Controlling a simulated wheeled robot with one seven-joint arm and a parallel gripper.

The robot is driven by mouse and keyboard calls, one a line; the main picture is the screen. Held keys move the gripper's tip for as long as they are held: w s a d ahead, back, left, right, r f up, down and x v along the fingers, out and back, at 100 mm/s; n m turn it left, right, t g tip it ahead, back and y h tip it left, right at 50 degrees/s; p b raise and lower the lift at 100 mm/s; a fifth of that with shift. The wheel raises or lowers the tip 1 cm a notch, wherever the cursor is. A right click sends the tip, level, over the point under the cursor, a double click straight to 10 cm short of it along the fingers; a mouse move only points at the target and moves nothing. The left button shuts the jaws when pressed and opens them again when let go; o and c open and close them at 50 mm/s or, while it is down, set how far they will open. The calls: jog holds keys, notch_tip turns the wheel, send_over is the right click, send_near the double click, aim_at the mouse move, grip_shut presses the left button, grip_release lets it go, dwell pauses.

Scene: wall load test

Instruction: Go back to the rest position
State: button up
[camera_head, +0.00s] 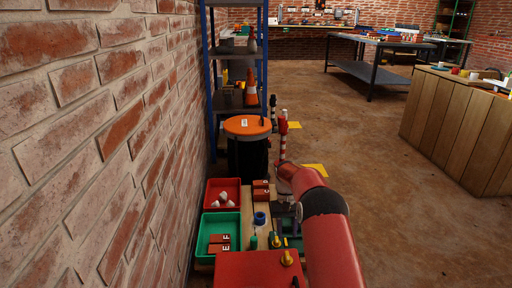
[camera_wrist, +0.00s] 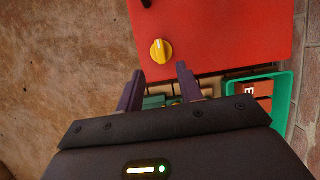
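My gripper (camera_wrist: 158,80) shows in the wrist view with its two dark fingers apart and nothing visible between them. It is over the work area, close to the edge of a red box (camera_wrist: 225,30) with a yellow knob (camera_wrist: 161,51). In the head view my red arm reaches forward from the lower right, and it largely hides the gripper. The red box (camera_head: 250,272) and its yellow knob (camera_head: 287,258) also show there, at the bottom beside my arm.
A red bin (camera_head: 208,206) holds white rounded pieces. A green bin (camera_head: 206,232) holds lettered bricks. A blue ring (camera_head: 260,218) lies nearby. A brick wall (camera_head: 90,130) runs close along the left. An orange-topped drum (camera_head: 247,126) stands ahead. Open floor (camera_head: 390,190) is at right.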

jog(key=s+r+t+p, duration=0.15)
jog(key=s+r, duration=0.45)
jog(key=r, duration=0.7)
jog(key=s+r+t+p, duration=0.1)
jog(key=s+r+t, duration=0.2)
jog(key=s+r, duration=0.7)
jog(key=s+r+t+p, duration=0.1)
jog(key=s+r, duration=0.3)
jog(key=s, duration=0.7)
jog(key=s+r+t+p, duration=0.2)
jog(key=s+r+t, duration=0.2)
jog(key=s, duration=0.7)
jog(key=shift+w+t, duration=0.1)
jog(key=shift+t, duration=0.15)
